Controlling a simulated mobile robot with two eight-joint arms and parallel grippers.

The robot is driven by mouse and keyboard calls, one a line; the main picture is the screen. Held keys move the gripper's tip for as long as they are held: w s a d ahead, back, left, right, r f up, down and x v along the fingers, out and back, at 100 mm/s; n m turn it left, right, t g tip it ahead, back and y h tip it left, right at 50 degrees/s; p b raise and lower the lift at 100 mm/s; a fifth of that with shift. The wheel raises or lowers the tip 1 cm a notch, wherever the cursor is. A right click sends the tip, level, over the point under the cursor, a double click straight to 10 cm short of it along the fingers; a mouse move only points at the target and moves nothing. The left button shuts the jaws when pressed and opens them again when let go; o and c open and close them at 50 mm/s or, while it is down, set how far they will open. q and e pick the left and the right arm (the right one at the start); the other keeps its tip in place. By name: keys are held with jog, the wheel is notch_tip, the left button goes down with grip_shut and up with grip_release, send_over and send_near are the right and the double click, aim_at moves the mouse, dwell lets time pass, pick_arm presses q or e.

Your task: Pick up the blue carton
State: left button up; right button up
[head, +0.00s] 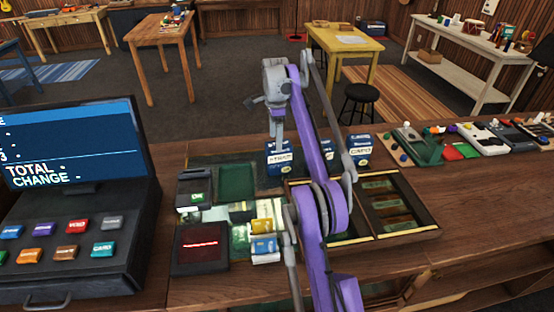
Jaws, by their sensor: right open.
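Blue cartons with white labels stand on the wooden counter behind the cash drawer. One blue carton (280,160) is directly below my right gripper (278,140) in the picture. A second blue carton (328,157) is to its right, partly hidden by my purple arm. A third blue carton (360,150), labelled CAPO, stands further right. My right gripper is open and points down, its tips at or just above the first carton's top; I cannot tell whether they touch it. My left gripper is not in view.
A cash register (75,195) stands at the left. A card reader (200,248) and a wooden cash tray (408,238) lie in front of the cartons. Pedals and small parts (485,138) crowd the counter's right. The front right counter (490,215) is clear.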

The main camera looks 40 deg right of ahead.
aim_at(278, 160)
jog(key=f, duration=0.1)
jog(key=f+b, duration=0.1)
jog(key=f, duration=0.3)
jog(key=shift+s+b, duration=0.25)
jog(key=shift+b, duration=0.15)
jog(key=f, duration=0.1)
jog(key=f+b, duration=0.1)
jog(key=f, duration=0.1)
jog(key=shift+s+d+f, duration=0.15)
jog(key=shift+d+f, duration=0.1)
jog(key=shift+f, duration=0.1)
jog(key=shift+s+f+b, duration=0.1)
jog(key=shift+f+b, duration=0.3)
jog(key=shift+f, duration=0.2)
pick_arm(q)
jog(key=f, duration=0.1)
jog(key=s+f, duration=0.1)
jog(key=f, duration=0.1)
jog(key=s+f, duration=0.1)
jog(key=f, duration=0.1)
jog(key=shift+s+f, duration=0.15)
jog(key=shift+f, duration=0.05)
pick_arm(e)
jog(key=shift+c, duration=0.3)
grip_shut()
